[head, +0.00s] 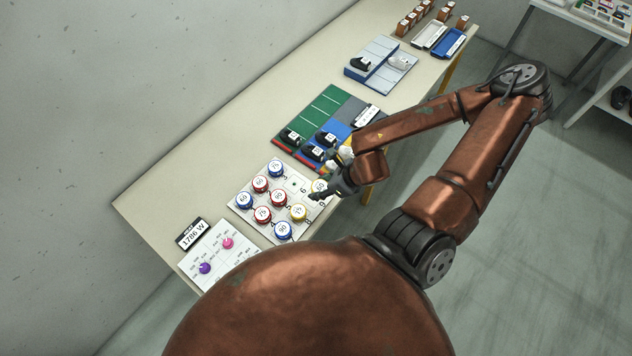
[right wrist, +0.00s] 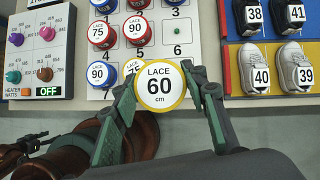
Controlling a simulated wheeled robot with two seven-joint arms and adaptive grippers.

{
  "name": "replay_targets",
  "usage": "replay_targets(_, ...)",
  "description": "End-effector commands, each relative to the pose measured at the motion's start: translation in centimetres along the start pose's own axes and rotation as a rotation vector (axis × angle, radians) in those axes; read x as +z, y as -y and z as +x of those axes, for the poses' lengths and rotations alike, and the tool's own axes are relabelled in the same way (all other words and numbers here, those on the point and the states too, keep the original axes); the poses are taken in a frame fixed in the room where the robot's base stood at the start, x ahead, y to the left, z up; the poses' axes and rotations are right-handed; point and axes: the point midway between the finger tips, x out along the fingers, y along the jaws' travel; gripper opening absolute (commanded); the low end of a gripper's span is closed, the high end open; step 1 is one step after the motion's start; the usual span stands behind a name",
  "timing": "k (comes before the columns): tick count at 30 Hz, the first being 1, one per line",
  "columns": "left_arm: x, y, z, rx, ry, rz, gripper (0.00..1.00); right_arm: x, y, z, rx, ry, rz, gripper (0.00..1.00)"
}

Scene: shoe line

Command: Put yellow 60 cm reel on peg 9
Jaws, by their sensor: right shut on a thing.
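The yellow reel marked LACE 60 cm (right wrist: 160,86) is between the two fingers of my right gripper (right wrist: 160,100), which is shut on it. In the head view the reel (head: 320,186) is at the right side of the white peg board (head: 241,209), beside the gripper's dark fingers (head: 334,188). An empty peg (right wrist: 177,49) with a 6 by it shows just above the held reel in the right wrist view. Peg 9 is not clearly visible; the reel and fingers cover that corner. I cannot tell whether the reel touches the board.
Red, blue and yellow reels fill other pegs; another yellow reel (head: 298,212) sits close to the held one. A heater panel with knobs (head: 215,257) is left of the board. Blue and green mats with shoes (head: 318,153) lie to the right. The table's front edge is near.

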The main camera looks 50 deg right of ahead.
Motion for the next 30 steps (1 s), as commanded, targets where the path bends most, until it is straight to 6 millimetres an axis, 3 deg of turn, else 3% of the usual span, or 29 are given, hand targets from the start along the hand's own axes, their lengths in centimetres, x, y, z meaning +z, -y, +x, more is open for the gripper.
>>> replay_targets(8,-0.1,0.0,-0.8,0.0,-0.001,0.0,0.58,-0.5,-1.3,-0.4,0.002,0.009,0.004,0.16)
replay_targets(30,-0.6,0.1,-3.4,0.0,-0.004,0.0,0.58,-1.3,-7.8,-1.6,-0.005,0.014,0.011,0.16)
